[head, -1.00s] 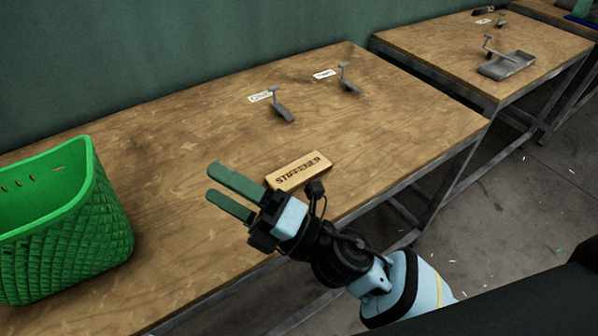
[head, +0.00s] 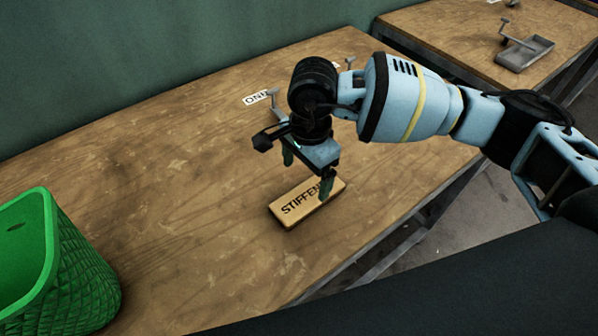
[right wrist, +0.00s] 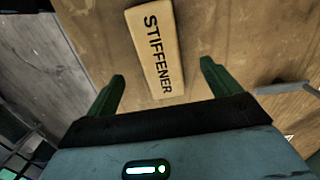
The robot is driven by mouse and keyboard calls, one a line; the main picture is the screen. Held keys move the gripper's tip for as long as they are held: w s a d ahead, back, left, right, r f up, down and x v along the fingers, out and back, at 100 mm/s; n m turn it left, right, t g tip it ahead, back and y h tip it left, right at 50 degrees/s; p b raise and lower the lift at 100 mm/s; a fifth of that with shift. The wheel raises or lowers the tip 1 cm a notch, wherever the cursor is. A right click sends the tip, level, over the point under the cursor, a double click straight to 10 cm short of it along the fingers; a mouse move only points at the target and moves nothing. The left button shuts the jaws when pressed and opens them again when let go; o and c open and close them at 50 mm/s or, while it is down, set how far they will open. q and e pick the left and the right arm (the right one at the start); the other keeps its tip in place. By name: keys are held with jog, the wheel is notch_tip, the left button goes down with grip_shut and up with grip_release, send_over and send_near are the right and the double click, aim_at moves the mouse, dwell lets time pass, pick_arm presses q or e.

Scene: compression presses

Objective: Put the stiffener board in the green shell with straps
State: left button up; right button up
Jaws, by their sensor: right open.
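The stiffener board (head: 291,208) is a small tan block marked "STIFFENER", lying flat on the wooden table. It also shows in the right wrist view (right wrist: 157,52), ahead of the fingers and between their lines. The green shell (head: 78,265) stands at the left edge of the head view, partly cut off. I see no straps on its visible part. My left gripper is not in view.
Grey hooked metal pieces (head: 277,104) and white labels (head: 257,97) are at the back of the table, partly behind my right arm. A second table (head: 440,40) with a grey tray (head: 524,54) stands at right. The table between shell and board is clear.

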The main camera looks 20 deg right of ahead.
aim_at(308, 194)
jog(key=shift+w+d+r+h, duration=0.3)
jog(key=shift+w+d, duration=0.1)
jog(key=shift+d, duration=0.1)
jog(key=shift+s+d+r, duration=0.1)
jog(key=shift+s, duration=0.25)
jog(key=shift+s+f, duration=0.15)
jog(key=shift+f, duration=0.05)
jog(key=shift+a+f+p, duration=0.2)
jog(key=shift+f+p, duration=0.1)
jog(key=shift+f, duration=3.4)
jog(key=c, duration=1.1)
